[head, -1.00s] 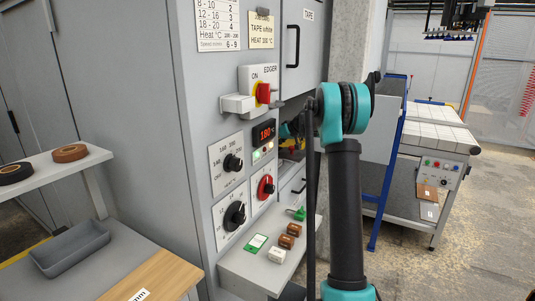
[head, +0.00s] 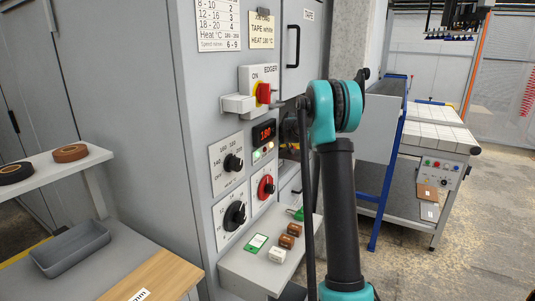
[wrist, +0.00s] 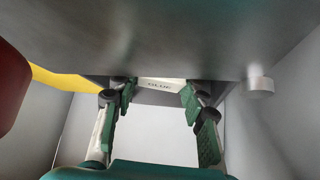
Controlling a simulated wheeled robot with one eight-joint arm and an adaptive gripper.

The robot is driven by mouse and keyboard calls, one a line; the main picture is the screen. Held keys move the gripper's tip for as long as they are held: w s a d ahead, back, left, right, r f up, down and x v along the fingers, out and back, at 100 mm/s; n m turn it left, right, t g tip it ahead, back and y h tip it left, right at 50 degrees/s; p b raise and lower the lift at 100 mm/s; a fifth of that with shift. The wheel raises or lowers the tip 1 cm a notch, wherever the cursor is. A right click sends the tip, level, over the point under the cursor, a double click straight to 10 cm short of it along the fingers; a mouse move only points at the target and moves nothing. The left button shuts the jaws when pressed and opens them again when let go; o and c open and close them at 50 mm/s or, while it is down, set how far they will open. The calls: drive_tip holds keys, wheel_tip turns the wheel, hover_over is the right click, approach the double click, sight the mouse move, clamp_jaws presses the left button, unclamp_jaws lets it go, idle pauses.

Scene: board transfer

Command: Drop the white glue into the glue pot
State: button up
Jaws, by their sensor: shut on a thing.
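The gripper is inside a grey-walled space, under a broad dark grey surface (wrist: 160,40). In the head view the gripper and the held block are hidden; my arm rises in front of the machine and its far end goes toward the opening.
In the head view a shelf (head: 237,268) on the grey edger machine holds a white block (head: 277,255) and brown blocks (head: 286,241). The wrist view has a dark red part (wrist: 12,90) close at left and a pale round knob (wrist: 260,86) at right. Walls stand close on both sides.

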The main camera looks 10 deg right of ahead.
drive_tip(key=shift+f, duration=0.45)
drive_tip(key=shift+f, duration=0.15)
drive_tip(key=o, duration=1.3)
drive_tip(key=shift+c, duration=0.2)
drive_tip(key=shift+r, duration=0.25)
drive_tip(key=v, duration=1.2)
drive_tip(key=shift+r, duration=0.35)
